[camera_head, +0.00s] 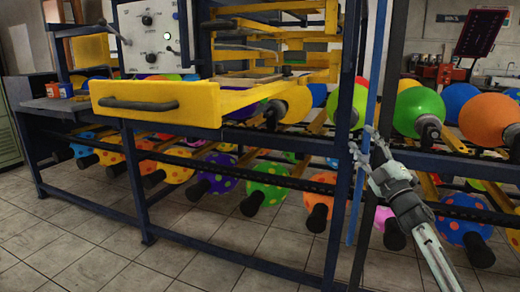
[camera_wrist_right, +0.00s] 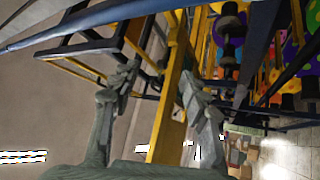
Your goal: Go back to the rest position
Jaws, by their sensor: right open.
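My right gripper (camera_head: 370,150) is open in the head view, its fingers pointing up beside a blue upright post (camera_head: 362,130) of the balloon machine. In the right wrist view, my right gripper (camera_wrist_right: 165,85) shows two spread fingers with no object held. A yellow bar (camera_wrist_right: 168,110) of the machine appears between the fingers in that picture; I cannot tell how far behind them it is. My left gripper is not in view.
The machine has a yellow drawer (camera_head: 155,103) with a dark handle and a control panel (camera_head: 150,35). Balloons sit on rails, including a green one (camera_head: 418,112) and an orange one (camera_head: 490,120) near my right arm. Tiled floor (camera_head: 60,240) is free at the front left.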

